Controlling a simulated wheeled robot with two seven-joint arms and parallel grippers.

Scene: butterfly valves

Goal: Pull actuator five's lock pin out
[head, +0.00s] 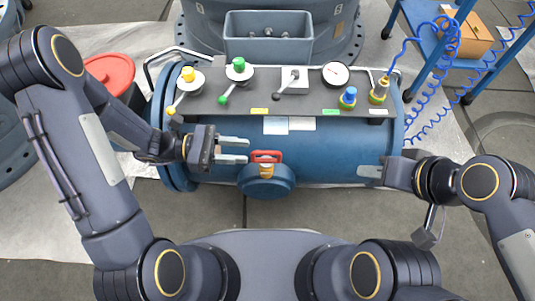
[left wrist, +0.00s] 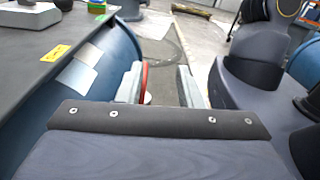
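A red loop handle (head: 265,156) on a short orange stem stands at a round blue housing (head: 266,182) on the front of the blue pipe body. No number label is readable, so I cannot tell which part is actuator five or its lock pin. My left gripper (head: 234,151) is open and empty just left of the red loop, its fingertips pointing at it. In the left wrist view the open fingers (left wrist: 160,86) show, with a sliver of red beside the left finger. My right gripper (head: 370,174) is at the pipe's right end; its finger gap is unclear.
The grey top panel (head: 300,103) carries yellow-, green- and grey-handled levers, a gauge (head: 336,74) and two coloured knobs. A grey-blue bin (head: 268,40) stands behind. A red-lidded bucket (head: 108,74) is at left; a blue coiled hose (head: 437,100) hangs at right.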

